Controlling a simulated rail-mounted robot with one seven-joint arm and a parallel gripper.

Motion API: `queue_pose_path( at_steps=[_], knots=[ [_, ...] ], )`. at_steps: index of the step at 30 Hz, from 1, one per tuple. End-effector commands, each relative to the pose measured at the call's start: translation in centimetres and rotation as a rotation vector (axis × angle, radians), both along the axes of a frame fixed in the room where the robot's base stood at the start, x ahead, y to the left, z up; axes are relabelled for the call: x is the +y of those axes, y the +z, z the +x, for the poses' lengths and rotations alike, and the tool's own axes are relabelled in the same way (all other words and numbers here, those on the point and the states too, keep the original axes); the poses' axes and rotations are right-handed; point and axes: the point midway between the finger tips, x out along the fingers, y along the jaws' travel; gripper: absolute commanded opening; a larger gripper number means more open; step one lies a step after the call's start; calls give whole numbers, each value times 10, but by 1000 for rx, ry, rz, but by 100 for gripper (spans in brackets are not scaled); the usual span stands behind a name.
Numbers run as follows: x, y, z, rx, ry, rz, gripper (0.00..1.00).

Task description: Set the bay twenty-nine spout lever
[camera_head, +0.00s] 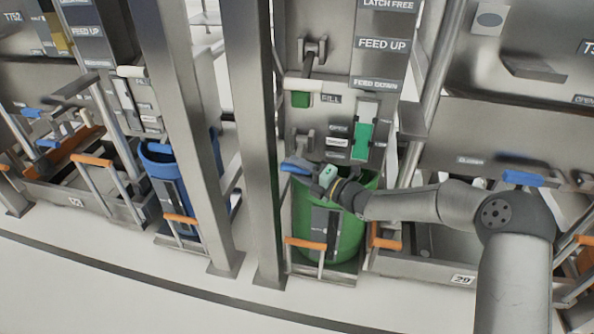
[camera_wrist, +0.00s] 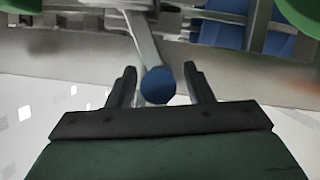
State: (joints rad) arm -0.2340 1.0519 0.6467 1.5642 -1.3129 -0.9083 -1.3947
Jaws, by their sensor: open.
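A blue-handled lever (camera_head: 297,167) sticks out from the panel above the green bin (camera_head: 345,215). I take it for the spout lever, though no label on it can be read. My gripper (camera_head: 314,172) is at this handle, over the bin's rim. In the wrist view, the lever's round blue end (camera_wrist: 158,86) and grey bar show between the two fingers of my open gripper (camera_wrist: 159,72). Gaps show on both sides, so the fingers look apart from it. My gripper and forearm hide part of the bin's rim. A "29" plate (camera_head: 462,280) is at lower right.
A vertical slot with a green slider (camera_head: 362,136) and a green block (camera_head: 301,99) are on the panel above. Steel posts (camera_head: 262,140) stand to the left, with a blue bin (camera_head: 172,175) beyond. Orange-gripped handles (camera_head: 306,243) stick out in front. The floor in front is clear.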

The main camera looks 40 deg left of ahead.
Motion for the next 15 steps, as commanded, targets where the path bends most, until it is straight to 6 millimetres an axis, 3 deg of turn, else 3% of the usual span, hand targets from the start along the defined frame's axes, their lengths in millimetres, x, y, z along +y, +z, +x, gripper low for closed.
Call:
queue_pose_path(
  at_steps=[12,15],
  knots=[
    [9,1,0,2,-1,0,47],
    [9,1,0,1,-1,0,19]
  ],
)
